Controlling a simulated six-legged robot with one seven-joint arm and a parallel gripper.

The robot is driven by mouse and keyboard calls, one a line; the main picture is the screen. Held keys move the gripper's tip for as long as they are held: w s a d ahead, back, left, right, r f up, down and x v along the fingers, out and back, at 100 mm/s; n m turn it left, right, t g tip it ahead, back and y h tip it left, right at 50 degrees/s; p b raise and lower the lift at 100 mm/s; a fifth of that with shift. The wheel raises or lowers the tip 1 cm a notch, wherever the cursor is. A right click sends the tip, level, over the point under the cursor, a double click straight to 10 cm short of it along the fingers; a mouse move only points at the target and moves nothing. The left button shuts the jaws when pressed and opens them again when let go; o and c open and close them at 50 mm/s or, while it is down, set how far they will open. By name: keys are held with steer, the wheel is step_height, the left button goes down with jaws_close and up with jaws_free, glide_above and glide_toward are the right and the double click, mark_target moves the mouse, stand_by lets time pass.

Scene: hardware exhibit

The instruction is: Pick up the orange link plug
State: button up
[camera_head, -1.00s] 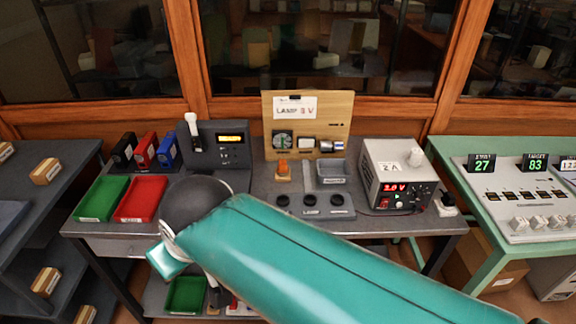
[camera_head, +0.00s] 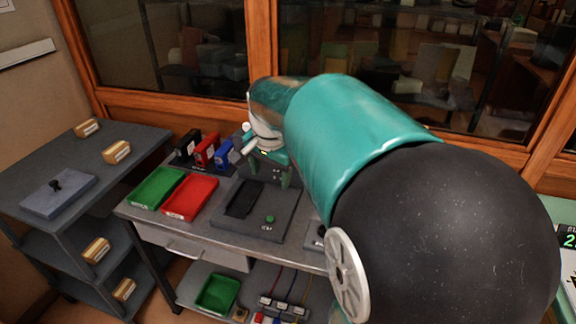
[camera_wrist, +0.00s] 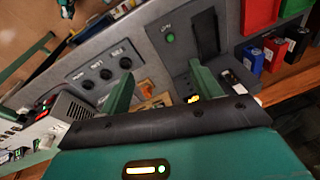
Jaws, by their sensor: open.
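The orange link plug (camera_wrist: 147,87) shows small in the wrist view, on the bench between the two finger outlines and nearer the left one. In the head view it is hidden behind my arm. My gripper (camera_wrist: 162,88) is open, with its green fingers apart and nothing between their tips that I can see held. In the head view my gripper (camera_head: 268,172) points down over the back of the bench, by the grey unit with a green button (camera_head: 269,219). The distance from the fingers to the plug is hard to tell.
A panel of black knobs (camera_wrist: 106,74) and a power supply (camera_wrist: 62,119) lie left in the wrist view. Green (camera_head: 157,187) and red (camera_head: 191,197) trays sit left of the gripper. Black, red (camera_head: 207,149) and blue blocks stand close behind them. Glass windows rise behind the bench.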

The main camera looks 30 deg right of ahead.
steer(key=w+d+f+m+y, duration=0.1)
steer(key=d+f+m, duration=0.35)
steer(key=d, duration=0.55)
steer(key=d+f+m+t+y, duration=0.1)
steer(key=d+f+m+y, duration=0.15)
steer(key=d+m, duration=0.55)
steer(key=w+d+f+m, duration=0.1)
steer(key=d+f+m, duration=0.25)
steer(key=d, duration=0.85)
steer(key=shift+n, duration=0.3)
steer(key=x, duration=1.4)
steer(key=shift+s+d+f, duration=0.1)
steer(key=shift+s+d, duration=0.1)
steer(key=shift+d, duration=0.05)
steer(key=c, duration=1.1)
